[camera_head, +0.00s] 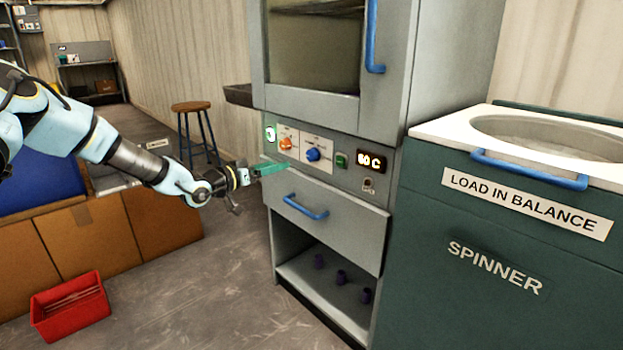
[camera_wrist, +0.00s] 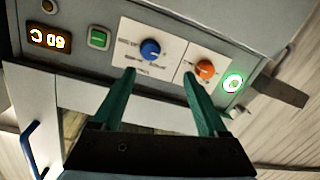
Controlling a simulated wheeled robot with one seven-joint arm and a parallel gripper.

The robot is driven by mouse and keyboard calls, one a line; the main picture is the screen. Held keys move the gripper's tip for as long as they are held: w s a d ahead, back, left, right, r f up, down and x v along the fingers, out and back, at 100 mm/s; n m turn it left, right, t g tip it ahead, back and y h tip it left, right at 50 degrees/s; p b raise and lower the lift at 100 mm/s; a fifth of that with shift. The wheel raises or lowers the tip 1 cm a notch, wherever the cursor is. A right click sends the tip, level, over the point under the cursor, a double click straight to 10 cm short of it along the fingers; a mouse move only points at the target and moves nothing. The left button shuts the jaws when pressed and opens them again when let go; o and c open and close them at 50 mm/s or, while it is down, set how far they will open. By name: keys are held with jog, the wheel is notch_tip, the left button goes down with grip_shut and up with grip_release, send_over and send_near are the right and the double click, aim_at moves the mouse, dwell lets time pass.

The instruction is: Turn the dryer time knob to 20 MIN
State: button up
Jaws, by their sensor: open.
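The dryer's control panel (camera_head: 325,172) has an orange knob (camera_head: 287,143) at left and a blue knob (camera_head: 313,154) to its right, each on a white plate. The wrist view, turned roughly upside down, shows the blue knob (camera_wrist: 150,49) and the orange knob (camera_wrist: 205,69). Their labels are too small to read, so I cannot tell which is the time knob or its setting. My gripper (camera_head: 270,169) is in front of the panel, below the orange knob. In the wrist view its green fingers (camera_wrist: 160,75) are apart and empty, and neither visibly grips a knob.
The panel also has a lit display (camera_head: 371,161), a green switch (camera_head: 341,160) and a glowing round button (camera_head: 270,134). A drawer with a blue handle (camera_head: 305,207) is below. The spinner (camera_head: 500,240) stands at right. A red bin (camera_head: 70,308) is on the floor at left.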

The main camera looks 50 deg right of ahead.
aim_at(309, 155)
jog(key=shift+h, duration=0.4)
jog(key=d, duration=0.3)
jog(key=s+d, duration=0.1)
jog(key=d, duration=0.7)
jog(key=shift+s+d+r, duration=0.15)
jog(key=shift+s+d, duration=0.1)
jog(key=shift+s, duration=0.1)
jog(key=shift+c, duration=0.3)
grip_shut()
